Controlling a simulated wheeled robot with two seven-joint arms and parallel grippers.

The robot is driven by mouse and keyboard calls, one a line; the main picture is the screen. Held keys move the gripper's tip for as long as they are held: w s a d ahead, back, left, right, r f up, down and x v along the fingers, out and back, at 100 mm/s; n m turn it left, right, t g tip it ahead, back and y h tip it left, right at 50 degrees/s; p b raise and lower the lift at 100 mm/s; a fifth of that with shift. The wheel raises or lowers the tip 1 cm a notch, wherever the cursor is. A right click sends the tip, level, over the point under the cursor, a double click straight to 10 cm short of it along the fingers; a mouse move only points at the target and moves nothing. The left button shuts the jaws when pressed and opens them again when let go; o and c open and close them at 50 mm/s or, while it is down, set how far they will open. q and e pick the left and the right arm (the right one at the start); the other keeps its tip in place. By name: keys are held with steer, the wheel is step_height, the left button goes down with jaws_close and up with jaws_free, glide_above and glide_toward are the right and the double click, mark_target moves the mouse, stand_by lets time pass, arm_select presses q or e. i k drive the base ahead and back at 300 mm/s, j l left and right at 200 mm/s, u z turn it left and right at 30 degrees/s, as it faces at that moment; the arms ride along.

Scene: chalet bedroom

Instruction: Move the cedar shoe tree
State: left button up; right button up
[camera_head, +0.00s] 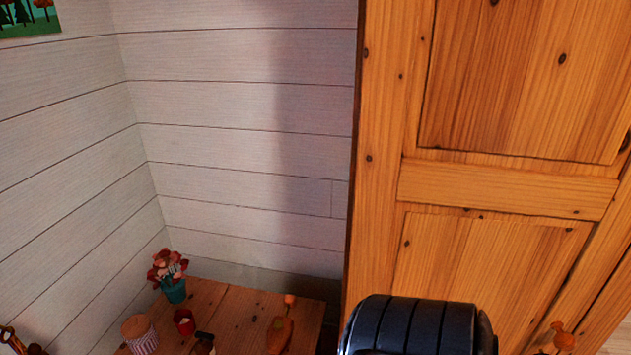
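A rounded orange-brown wooden piece (279,336), which looks like the cedar shoe tree, is near the right end of a wooden tabletop (233,305). A small orange knob shows at its upper end. Its lower end is close to the bottom edge of the picture. Neither of my grippers shows in this view, so I cannot tell how they stand relative to it.
A potted red flower (173,277), a striped round box (139,334), a red cup (184,322) and a small dark-topped object (204,343) stand left on the tabletop. A tall knotty wooden wardrobe (480,190) rises at right, with a round knob (563,337). Plank walls close the corner.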

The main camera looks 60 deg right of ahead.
mark_target(277, 340)
steer(key=z, duration=1.8)
steer(key=i+j, duration=0.15)
steer(key=j, duration=0.15)
steer(key=i+j, duration=0.15)
steer(key=j, duration=0.15)
steer(key=i+j, duration=0.15)
steer(key=j, duration=0.15)
steer(key=i+j+z, duration=0.1)
steer(key=j+z, duration=0.25)
steer(key=i+j+z, duration=0.1)
steer(key=j+z, duration=0.15)
steer(key=z, duration=0.15)
steer(key=j+z, duration=0.35)
steer(key=i+l, duration=0.05)
